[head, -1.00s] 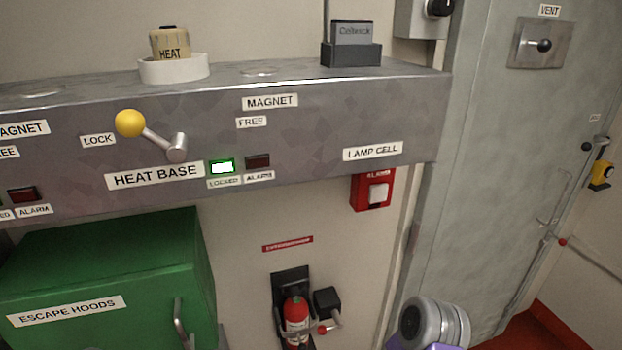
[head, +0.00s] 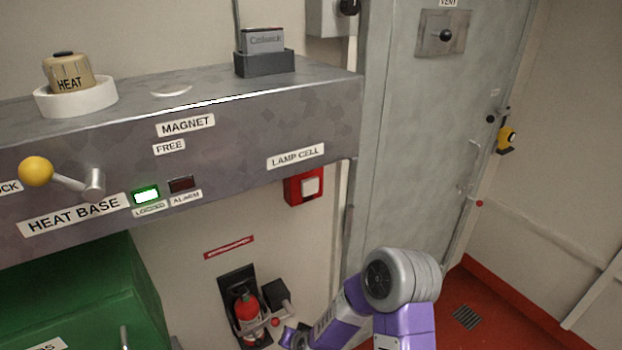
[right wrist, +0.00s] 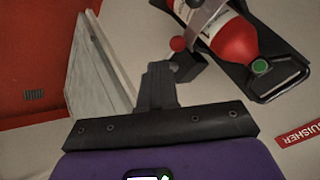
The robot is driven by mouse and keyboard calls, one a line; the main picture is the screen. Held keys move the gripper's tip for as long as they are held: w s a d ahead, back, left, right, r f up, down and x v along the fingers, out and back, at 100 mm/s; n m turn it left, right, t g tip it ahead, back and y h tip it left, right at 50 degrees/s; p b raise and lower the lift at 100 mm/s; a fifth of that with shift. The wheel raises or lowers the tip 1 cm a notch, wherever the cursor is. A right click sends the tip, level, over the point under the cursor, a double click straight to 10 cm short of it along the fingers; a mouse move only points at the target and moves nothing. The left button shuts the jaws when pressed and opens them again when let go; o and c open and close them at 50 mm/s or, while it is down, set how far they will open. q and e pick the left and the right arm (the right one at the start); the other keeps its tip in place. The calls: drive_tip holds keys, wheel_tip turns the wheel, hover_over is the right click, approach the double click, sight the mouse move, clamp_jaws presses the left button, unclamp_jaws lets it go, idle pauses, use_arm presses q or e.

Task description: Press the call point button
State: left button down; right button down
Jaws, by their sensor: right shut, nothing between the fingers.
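The call point is a red box (head: 293,192) with a white square button (head: 310,186). It is on the wall just under the right end of the grey shelf, below the LAMP CELL label. The right wrist view does not show it. My right arm comes in at the bottom of the head view, its forearm reaching left below the call point. My right gripper (right wrist: 160,85) shows in the right wrist view, shut and empty, in front of the wall near the fire extinguisher. Its fingertips are not clear in the head view. My left gripper is in neither view.
A fire extinguisher (head: 247,305) in a black bracket hangs below the call point, also in the right wrist view (right wrist: 232,38). A green cabinet (head: 85,300) stands left. The shelf (head: 230,110) juts out above. A grey door (head: 405,150) is to the right.

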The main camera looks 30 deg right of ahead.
sight(310, 186)
drive_tip(key=w+d+r+m+t+h+p, duration=0.1)
drive_tip(key=d+r, duration=0.4)
drive_tip(key=r, duration=0.6)
drive_tip(key=w+d+r+m+t+h+p, duration=0.1)
drive_tip(key=d+r+m+h, duration=0.4)
drive_tip(key=r, duration=0.7)
drive_tip(key=w+d+r+m+t+h+p, duration=0.1)
drive_tip(key=w+d+r+m+h+p, duration=0.2)
drive_tip(key=r, duration=0.8)
drive_tip(key=shift+w+d+r+m+t+h+p, duration=0.15)
drive_tip(key=shift+d+r+m+t+h+p, duration=0.3)
drive_tip(key=shift+d+m, duration=0.7)
drive_tip(key=shift+w+d+f, duration=0.1)
drive_tip(key=w+p, duration=0.2)
drive_tip(key=w, duration=0.6)
drive_tip(key=shift+w+a, duration=0.35)
drive_tip(key=shift+w, duration=0.4)
